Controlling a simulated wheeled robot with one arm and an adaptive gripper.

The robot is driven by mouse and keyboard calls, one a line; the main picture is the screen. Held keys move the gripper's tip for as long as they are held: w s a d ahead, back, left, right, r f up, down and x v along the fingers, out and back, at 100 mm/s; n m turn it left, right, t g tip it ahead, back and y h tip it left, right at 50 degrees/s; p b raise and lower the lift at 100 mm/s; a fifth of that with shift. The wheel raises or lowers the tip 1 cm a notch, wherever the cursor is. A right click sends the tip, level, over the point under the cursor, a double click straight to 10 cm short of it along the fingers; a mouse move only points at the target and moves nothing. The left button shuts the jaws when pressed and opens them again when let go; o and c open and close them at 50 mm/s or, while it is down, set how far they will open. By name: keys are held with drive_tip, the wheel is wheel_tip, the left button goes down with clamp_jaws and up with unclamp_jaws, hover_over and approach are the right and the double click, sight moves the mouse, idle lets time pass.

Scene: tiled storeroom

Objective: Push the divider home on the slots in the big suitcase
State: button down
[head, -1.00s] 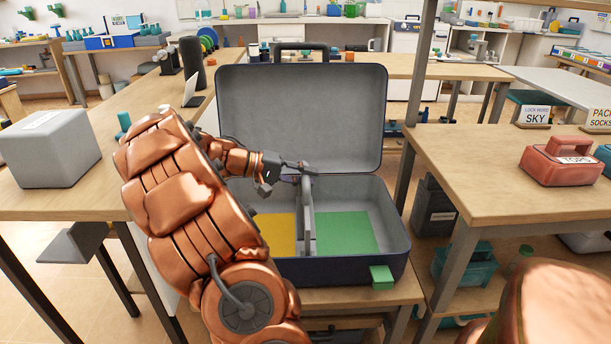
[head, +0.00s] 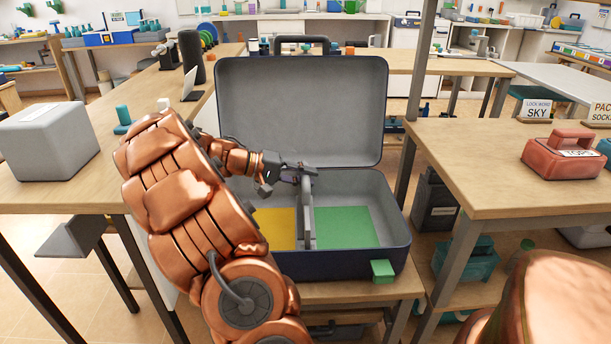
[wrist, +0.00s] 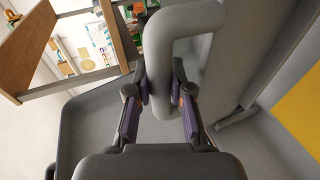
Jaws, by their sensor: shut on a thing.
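The big suitcase (head: 398,228) stands open on a low bench, its grey-lined lid (head: 300,110) upright at the back. The grey divider (head: 308,225) stands upright across the inside, between a yellow floor patch (head: 276,228) and a green floor patch (head: 345,226). My gripper (head: 308,170) is at the top of the divider. In the wrist view my gripper (wrist: 160,100) is shut on the divider's rounded grey handle (wrist: 160,60), with a finger on each side. The slots and the divider's lower edge cannot be made out clearly.
A green tab (head: 382,271) sticks out at the suitcase's front right. A grey box (head: 48,142) stands on the left table. A red case marked TOPS (head: 560,160) stands on the right table. The suitcase walls and raised lid surround my gripper.

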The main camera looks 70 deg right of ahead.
drive_tip(key=shift+f+b, duration=2.1)
drive_tip(key=shift+f, duration=1.5)
drive_tip(key=c, duration=1)
unclamp_jaws()
drive_tip(key=shift+o, duration=0.2)
